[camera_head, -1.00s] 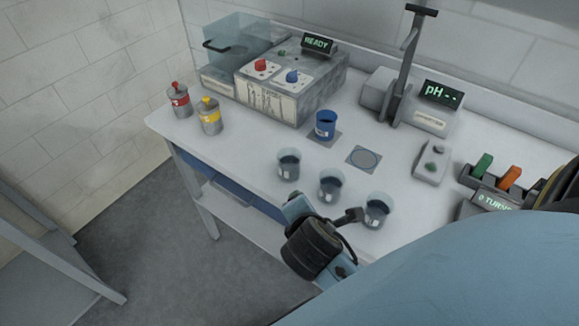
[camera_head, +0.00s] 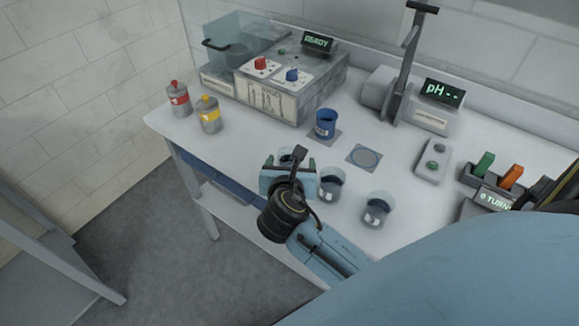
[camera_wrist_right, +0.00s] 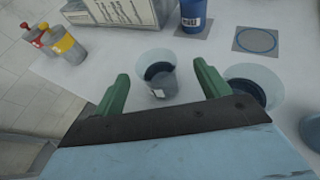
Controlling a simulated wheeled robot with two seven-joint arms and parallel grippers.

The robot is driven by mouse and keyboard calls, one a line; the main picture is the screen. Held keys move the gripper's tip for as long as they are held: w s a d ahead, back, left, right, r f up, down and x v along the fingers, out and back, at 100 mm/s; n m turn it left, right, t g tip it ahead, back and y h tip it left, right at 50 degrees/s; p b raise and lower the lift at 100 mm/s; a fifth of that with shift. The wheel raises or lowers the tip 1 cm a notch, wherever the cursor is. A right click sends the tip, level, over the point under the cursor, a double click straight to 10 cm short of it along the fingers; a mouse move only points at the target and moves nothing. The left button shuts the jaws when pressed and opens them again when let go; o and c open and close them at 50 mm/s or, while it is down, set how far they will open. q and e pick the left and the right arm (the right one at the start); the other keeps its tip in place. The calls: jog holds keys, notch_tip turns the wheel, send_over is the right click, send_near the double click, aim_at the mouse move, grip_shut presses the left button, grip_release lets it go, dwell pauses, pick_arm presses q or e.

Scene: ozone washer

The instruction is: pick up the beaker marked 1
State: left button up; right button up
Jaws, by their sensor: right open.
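Three clear beakers with dark liquid stand in a row near the table's front edge. The left beaker (camera_head: 287,156) is mostly hidden behind my right gripper (camera_head: 290,166) in the head view. In the right wrist view this beaker (camera_wrist_right: 159,74) stands upright ahead of the green fingers, roughly between them, with a pale label on its front. My right gripper (camera_wrist_right: 160,92) is open and empty. The middle beaker (camera_head: 331,184) is just right of the gripper, and the right beaker (camera_head: 377,209) is farther right. I cannot read their marks. My left gripper is not in view.
A blue cup (camera_head: 325,123) stands on a grey square behind the beakers, beside an empty blue-ringed pad (camera_head: 364,157). Red (camera_head: 178,98) and yellow (camera_head: 209,114) bottles stand at the left. The READY machine (camera_head: 290,85) and pH meter (camera_head: 430,110) are at the back.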

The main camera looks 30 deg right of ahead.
aim_at(291, 150)
jog(key=shift+a+b+x, duration=0.15)
jog(key=shift+b+x, duration=0.05)
jog(key=shift+x, duration=1.2)
jog(key=shift+a+b+x, duration=0.15)
jog(key=shift+b+x, duration=0.05)
jog(key=shift+x, duration=1.2)
jog(key=shift+w+f, duration=0.1)
jog(key=shift+c, duration=0.3)
jog(key=c, duration=1.2)
